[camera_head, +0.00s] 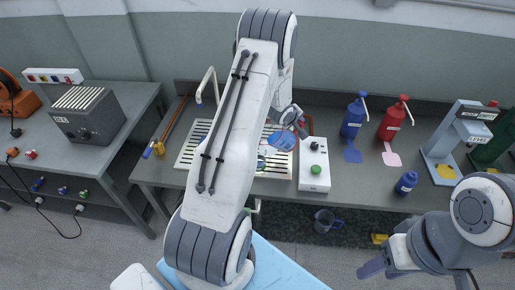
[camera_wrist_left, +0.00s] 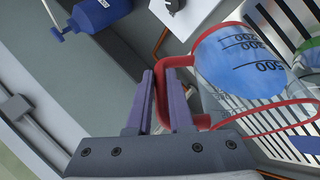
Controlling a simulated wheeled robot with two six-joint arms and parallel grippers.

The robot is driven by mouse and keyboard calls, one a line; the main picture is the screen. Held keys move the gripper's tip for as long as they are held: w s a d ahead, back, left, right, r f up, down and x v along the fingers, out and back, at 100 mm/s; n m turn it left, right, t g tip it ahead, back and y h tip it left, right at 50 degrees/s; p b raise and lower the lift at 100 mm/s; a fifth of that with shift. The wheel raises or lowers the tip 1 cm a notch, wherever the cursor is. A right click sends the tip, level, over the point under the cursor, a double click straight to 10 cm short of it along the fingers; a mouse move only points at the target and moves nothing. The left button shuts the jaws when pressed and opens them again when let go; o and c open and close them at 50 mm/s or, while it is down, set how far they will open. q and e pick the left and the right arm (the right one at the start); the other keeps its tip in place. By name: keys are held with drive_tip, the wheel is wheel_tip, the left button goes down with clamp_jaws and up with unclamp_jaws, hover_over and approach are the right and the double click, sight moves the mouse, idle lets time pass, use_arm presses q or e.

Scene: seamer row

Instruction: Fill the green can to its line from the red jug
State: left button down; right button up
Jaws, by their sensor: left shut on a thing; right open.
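My left gripper (camera_wrist_left: 163,98) is shut on the handle of the red jug (camera_wrist_left: 232,62). The jug is clear with a red rim and handle, dark volume marks and blue liquid. In the head view the jug (camera_head: 282,141) is above the slotted drain tray, partly behind my left arm. A green-edged round vessel, apparently the green can (camera_wrist_left: 309,56), shows beside the jug at the right edge of the wrist view; its line and level cannot be made out. In the head view it (camera_head: 262,162) is mostly hidden. My right gripper (camera_head: 376,265) is open and empty at lower right.
A white box with a green button (camera_head: 314,164) stands right of the slotted tray (camera_head: 190,152). Blue (camera_head: 353,117) and red (camera_head: 392,119) pump bottles, a small blue bottle (camera_head: 406,183) and a light-blue press (camera_head: 452,140) stand further right. A faucet (camera_head: 207,82) rises behind the tray.

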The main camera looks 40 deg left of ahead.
sight(293, 133)
use_arm(q)
drive_tip(key=shift+s+a+r+t+b, duration=0.15)
drive_tip(key=shift+s+r+t+b, duration=0.1)
drive_tip(key=shift+t+b, duration=0.05)
idle(0.9)
drive_tip(key=shift+s+a+r+n+t+h+b, duration=0.15)
drive_tip(key=shift+s+r+t+h+b, duration=0.15)
drive_tip(key=shift+r, duration=0.25)
drive_tip(key=shift+s+a+r+n+t+h+b, duration=0.15)
drive_tip(key=shift+s+r+t, duration=0.1)
drive_tip(key=shift+r+t, duration=0.2)
idle(2.6)
